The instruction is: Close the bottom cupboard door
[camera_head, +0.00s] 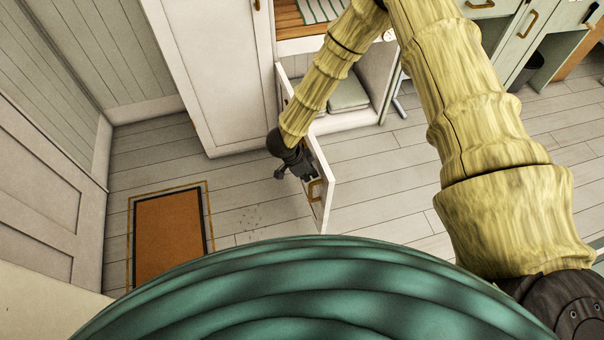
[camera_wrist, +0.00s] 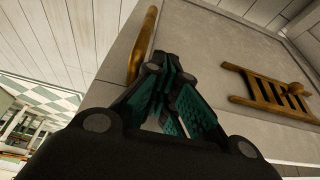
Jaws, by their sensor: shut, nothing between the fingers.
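The bottom cupboard door (camera_head: 325,185) stands open in the head view, jutting out from the cupboard's left side toward me. Its brass handle (camera_head: 314,190) is on the face turned left. My gripper (camera_head: 306,175) is beside that left face, close to the handle; whether it touches the door cannot be told. In the wrist view, my gripper's fingers (camera_wrist: 165,75) are closed together and empty in front of a pale panel (camera_wrist: 205,50). A brass handle (camera_wrist: 143,45) is just left of the fingertips.
The open cupboard holds a pale folded item (camera_head: 348,95) on its shelf. A tall white cabinet (camera_head: 215,75) stands to its left. An orange mat (camera_head: 168,238) lies on the floor at left. Bare planks (camera_head: 385,185) are right of the door. The wrist view shows a wooden rack-like piece (camera_wrist: 268,90) at right.

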